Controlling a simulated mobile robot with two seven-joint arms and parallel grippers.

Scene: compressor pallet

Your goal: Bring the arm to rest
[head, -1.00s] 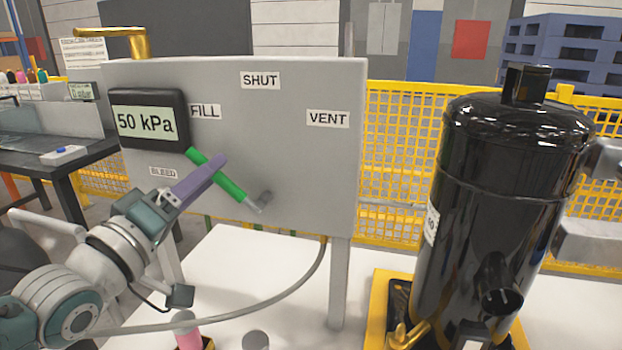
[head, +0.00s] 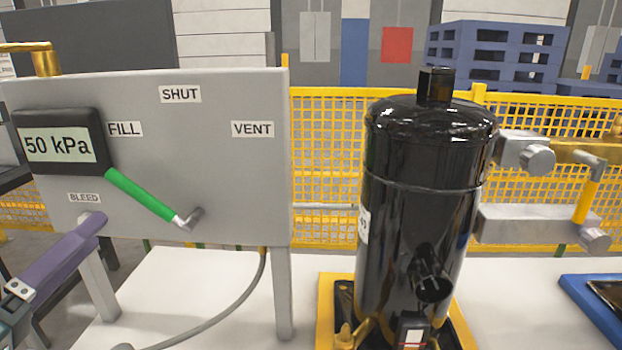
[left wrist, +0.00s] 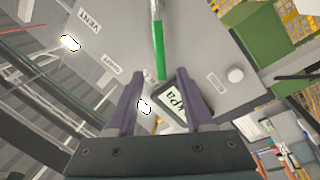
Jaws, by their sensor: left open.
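The grey panel (head: 240,190) carries a valve lever with a green handle (head: 142,195). The lever slants from its pivot at lower right up to the left, its end by the display (head: 58,145) and below the FILL label (head: 125,128). The display reads 50 kPa. My left gripper (head: 93,222) is at the lower left, its purple fingers in front of the panel below the BLEED label, apart from the handle. In the left wrist view the fingers (left wrist: 160,88) are spread with nothing between them, and the green handle (left wrist: 159,50) shows beyond the tips. My right gripper is not in view.
A black compressor (head: 415,230) stands in a yellow-edged tray (head: 326,310) right of the panel. A hose (head: 235,310) curves below the panel over the white surface. A yellow mesh fence (head: 330,170) runs behind. A blue tray (head: 585,300) lies at the right.

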